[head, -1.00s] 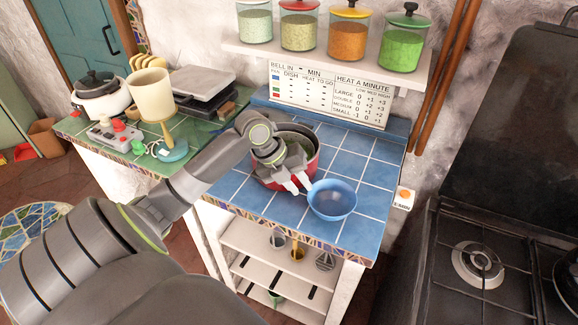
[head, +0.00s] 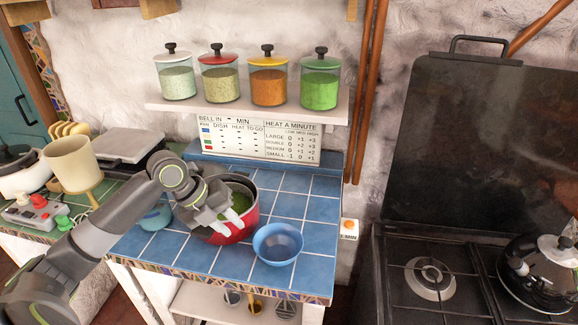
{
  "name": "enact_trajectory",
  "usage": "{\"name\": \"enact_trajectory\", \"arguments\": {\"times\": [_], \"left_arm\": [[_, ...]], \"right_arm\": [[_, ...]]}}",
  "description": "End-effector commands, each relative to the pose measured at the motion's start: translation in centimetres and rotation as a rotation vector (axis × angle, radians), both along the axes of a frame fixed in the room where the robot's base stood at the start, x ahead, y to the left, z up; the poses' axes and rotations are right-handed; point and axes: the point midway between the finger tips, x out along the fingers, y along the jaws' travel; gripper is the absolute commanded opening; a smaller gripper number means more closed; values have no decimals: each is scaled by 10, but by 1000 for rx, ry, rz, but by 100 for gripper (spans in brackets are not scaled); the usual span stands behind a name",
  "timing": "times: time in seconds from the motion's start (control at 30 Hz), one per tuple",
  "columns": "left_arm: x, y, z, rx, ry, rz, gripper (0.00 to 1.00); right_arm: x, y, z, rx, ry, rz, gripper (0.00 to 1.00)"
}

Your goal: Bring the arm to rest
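My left arm comes in from the left. My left gripper (head: 231,224) is above the blue tiled counter, in front of the red pot (head: 246,229), and covers part of it. Its two pale fingertips look apart, with nothing seen between them. The pot holds something green. A blue bowl (head: 278,245) stands on the tiles to the right of the gripper, apart from it, and looks empty. My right gripper is not in view.
A shelf (head: 250,108) with several lidded jars hangs above a chart board (head: 262,138). A black stove (head: 430,280) with a kettle (head: 540,270) is at right. A beige cup (head: 70,163) and a control box (head: 36,211) stand at left. The right-hand tiles are clear.

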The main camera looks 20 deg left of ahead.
Motion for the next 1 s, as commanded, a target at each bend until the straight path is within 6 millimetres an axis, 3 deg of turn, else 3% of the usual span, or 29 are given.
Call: {"name": "enact_trajectory", "arguments": {"times": [0.17,0.37,0.5,0.7,1.0], "left_arm": [[-2,-1,-4,-3,8,14,25],[-23,-15,-45,-35,101,220,25],[-51,-28,-84,-75,195,495,25],[-92,-44,-123,-154,294,914,25],[-161,-57,-152,-322,379,1615,25]], "right_arm": [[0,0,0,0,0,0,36],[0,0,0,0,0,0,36],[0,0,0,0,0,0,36],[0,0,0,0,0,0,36],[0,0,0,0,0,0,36]]}}
